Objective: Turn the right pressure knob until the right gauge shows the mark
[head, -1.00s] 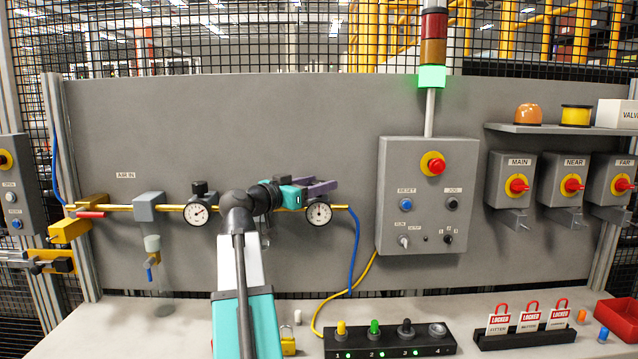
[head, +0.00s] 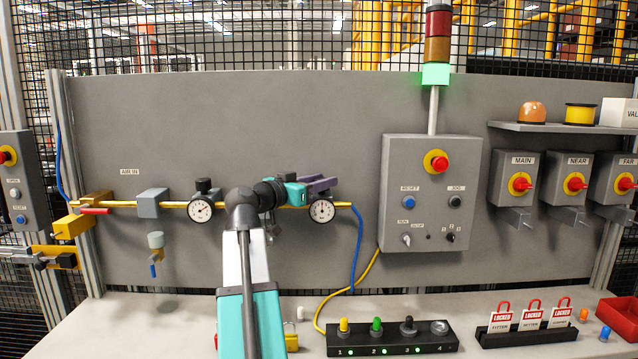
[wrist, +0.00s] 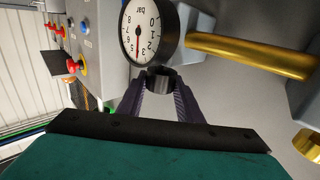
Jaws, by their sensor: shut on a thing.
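The right gauge (head: 322,210) is a white round dial with a black rim on the yellow pipe; it fills the top of the wrist view (wrist: 150,30), turned on its side, with "bar" and numbers on its face. Its needle points toward the bottom of the wrist picture, near the 3; I cannot make out a mark clearly. The right pressure knob (wrist: 160,80) is black and sits beside the gauge. My gripper (head: 322,185) has purple fingers, seen in the wrist view (wrist: 160,92), shut around the knob. In the head view my gripper hides the knob.
The left gauge (head: 200,210) and its black knob (head: 204,187) are on the same pipe (head: 120,205). A blue hose (head: 358,250) hangs right of the right gauge. A grey control box (head: 430,190) stands further right. The panel above the pipe is clear.

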